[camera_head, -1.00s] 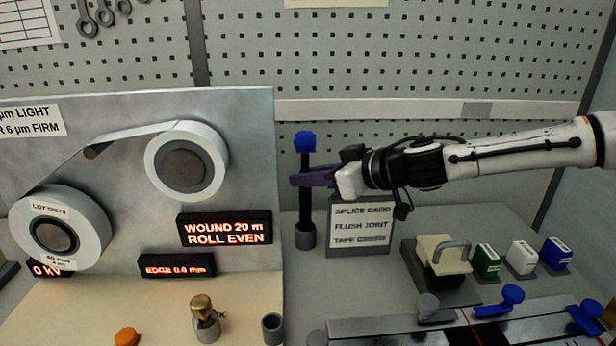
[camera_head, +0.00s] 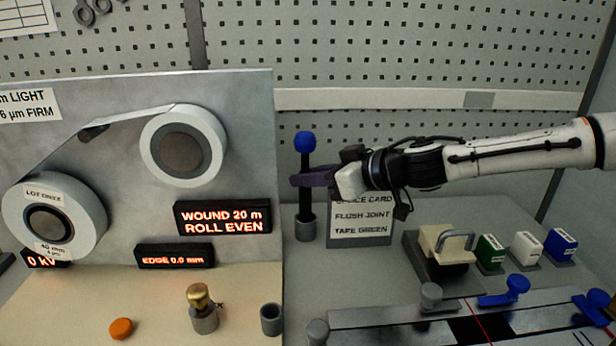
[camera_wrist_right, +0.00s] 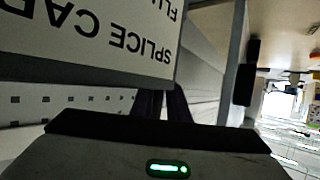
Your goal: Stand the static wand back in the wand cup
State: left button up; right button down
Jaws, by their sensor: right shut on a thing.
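The static wand (camera_head: 305,200) is a dark upright stick with a blue ball on top. My right gripper (camera_head: 300,180) comes in from the right in the head view, its purple-dark fingers shut on the wand's shaft below the ball. The wand cup (camera_head: 306,229) is a small grey cylinder directly under the wand. The wand's lower end meets the cup's mouth and looks to be inside it; how deep is hidden. In the right wrist view the dark fingers (camera_wrist_right: 165,105) show partly, and the wand cannot be made out. My left gripper is not in view.
The splice card sign (camera_head: 362,220) stands just right of the cup, under my gripper. The winder panel (camera_head: 110,190) with its rolls is at the left.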

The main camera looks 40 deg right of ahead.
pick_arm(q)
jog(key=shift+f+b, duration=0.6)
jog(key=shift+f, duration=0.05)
pick_arm(e)
jog(key=shift+f, duration=0.7)
jog(key=c, duration=1.6)
grip_release()
jog(key=shift+c, duration=0.2)
